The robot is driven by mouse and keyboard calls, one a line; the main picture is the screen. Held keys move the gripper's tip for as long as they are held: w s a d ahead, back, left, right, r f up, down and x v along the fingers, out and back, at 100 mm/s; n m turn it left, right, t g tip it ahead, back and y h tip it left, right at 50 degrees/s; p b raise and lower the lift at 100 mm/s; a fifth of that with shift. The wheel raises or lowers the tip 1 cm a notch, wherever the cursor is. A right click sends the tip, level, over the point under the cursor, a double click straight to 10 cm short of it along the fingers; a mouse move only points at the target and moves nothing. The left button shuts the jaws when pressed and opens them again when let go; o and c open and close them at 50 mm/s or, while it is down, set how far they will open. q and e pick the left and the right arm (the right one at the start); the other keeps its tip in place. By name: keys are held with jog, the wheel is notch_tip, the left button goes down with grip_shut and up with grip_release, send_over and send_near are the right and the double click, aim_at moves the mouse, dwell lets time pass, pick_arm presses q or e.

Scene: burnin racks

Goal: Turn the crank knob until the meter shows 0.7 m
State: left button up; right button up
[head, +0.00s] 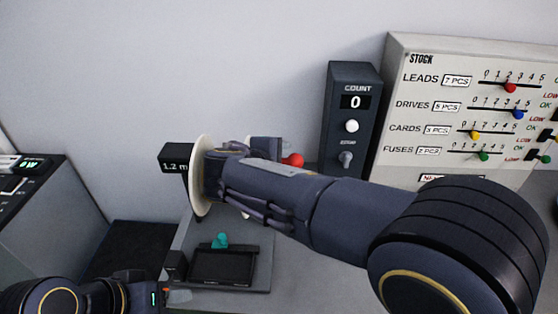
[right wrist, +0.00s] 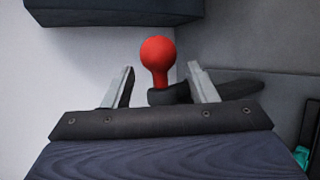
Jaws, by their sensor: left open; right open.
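The crank knob is a red ball (head: 293,160) just behind my right forearm in the head view. In the right wrist view the red knob (right wrist: 158,50) stands upright on a dark crank arm (right wrist: 170,94). My right gripper (right wrist: 160,68) is open, with its fingers on either side of the knob's stem in the picture; I see no contact. My forearm mostly hides this gripper in the head view. The black meter (head: 174,164) reads 1.2 m. A cream disc (head: 199,190) stands beside it, partly covered by my right arm. My left gripper (head: 168,296) is low at the left, partly cut off.
A dark COUNT box (head: 350,125) showing 0 and a STOCK panel (head: 420,168) with sliders stand at the right. A dark tray (head: 262,276) with a teal piece (head: 221,240) lies below my right arm. A grey cabinet (head: 60,215) stands at the left.

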jog(key=c, duration=1.1)
jog(key=shift+o, duration=0.2)
jog(key=shift+s+d+f+b, duration=0.1)
jog(key=shift+s+f+b, duration=0.3)
jog(key=shift+s, duration=0.25)
jog(key=shift+s+f+b, duration=0.25)
jog(key=shift+s+b, duration=0.2)
jog(key=shift+s, duration=0.15)
jog(key=shift+s+f+b, duration=0.9)
jog(key=shift+f+b, duration=0.15)
jog(key=shift+b, duration=0.05)
